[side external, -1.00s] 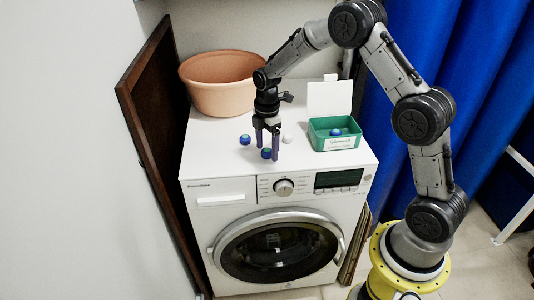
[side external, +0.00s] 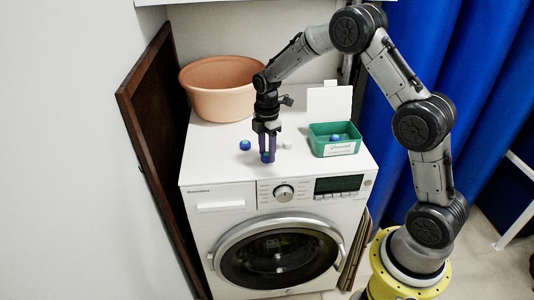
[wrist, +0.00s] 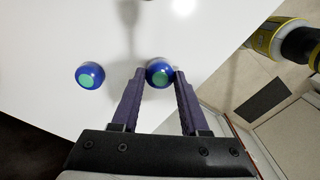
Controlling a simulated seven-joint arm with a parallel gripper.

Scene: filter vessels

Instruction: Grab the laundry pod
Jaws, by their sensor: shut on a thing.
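My gripper (side external: 267,157) points down at the top of the washing machine (side external: 215,163) and is shut on a blue laundry pod. In the wrist view the held blue pod (wrist: 159,72), with a green round face, sits between my two purple fingertips (wrist: 157,75). A second blue pod (side external: 245,145) lies to the left on the white top; it also shows in the wrist view (wrist: 90,75). A third blue pod (side external: 336,138) lies in the green box (side external: 338,150).
A small white ball-like thing (side external: 287,144) lies just right of my gripper. A terracotta tub (side external: 220,88) stands at the back left. A white panel (side external: 329,101) stands behind the green box. The machine's front left top is clear.

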